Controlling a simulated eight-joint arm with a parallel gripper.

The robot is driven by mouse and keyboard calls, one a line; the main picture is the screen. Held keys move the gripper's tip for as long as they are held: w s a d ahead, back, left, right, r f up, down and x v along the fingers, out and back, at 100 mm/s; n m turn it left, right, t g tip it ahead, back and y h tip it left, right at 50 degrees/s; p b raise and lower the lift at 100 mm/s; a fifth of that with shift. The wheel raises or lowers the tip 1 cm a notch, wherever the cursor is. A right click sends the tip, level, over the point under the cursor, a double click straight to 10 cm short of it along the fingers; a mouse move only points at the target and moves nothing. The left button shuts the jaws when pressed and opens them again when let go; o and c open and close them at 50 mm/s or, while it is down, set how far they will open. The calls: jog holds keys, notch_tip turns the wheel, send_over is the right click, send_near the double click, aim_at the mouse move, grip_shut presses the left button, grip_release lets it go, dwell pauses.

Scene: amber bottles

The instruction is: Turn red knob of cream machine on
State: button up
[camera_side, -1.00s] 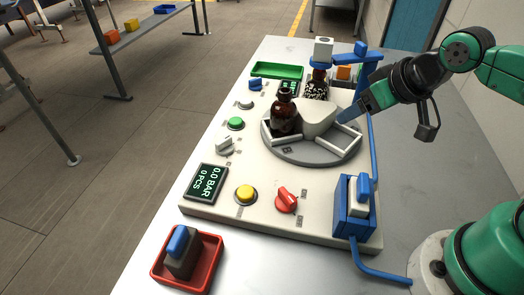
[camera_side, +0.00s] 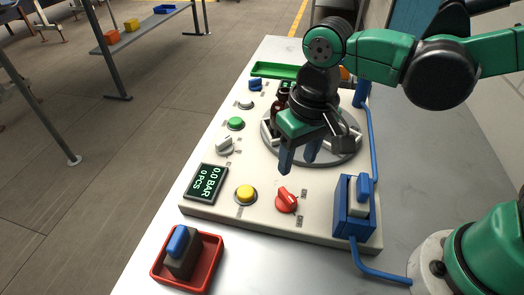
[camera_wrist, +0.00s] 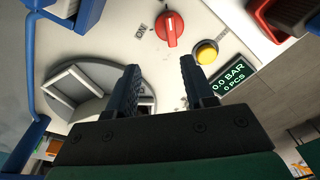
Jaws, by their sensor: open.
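The cream machine (camera_side: 222,190) lies on the table as a flat panel with several controls. Its red knob (camera_side: 286,199) sits near the front edge, right of a yellow button (camera_side: 246,194). The red knob also shows in the wrist view (camera_wrist: 169,28), with a white mark on its grip and a small label beside it. My gripper (camera_side: 299,170) is open and empty, fingers pointing down, above the panel behind the red knob and apart from it. In the wrist view my gripper (camera_wrist: 158,78) has its fingers spread, with the knob beyond the fingertips.
A blue block unit (camera_side: 354,215) stands right of the knob. A display (camera_side: 206,183) reads 0.0 BAR, 0 PCS. The grey turntable (camera_side: 335,158) is partly hidden behind my gripper, as is a brown bottle. A red tray (camera_side: 212,270) sits at front left.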

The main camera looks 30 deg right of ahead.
aim_at(287, 195)
jog(key=shift+s+a+f+g, duration=0.15)
jog(key=shift+a+f+g, duration=0.1)
jog(key=shift+a, duration=0.2)
jog(key=shift+s+a+f+g, duration=0.15)
jog(key=shift+a+f+g, duration=0.1)
jog(key=shift+a, duration=0.2)
jog(key=shift+a+f, duration=0.1)
jog(key=shift+f, duration=2.65)
grip_shut()
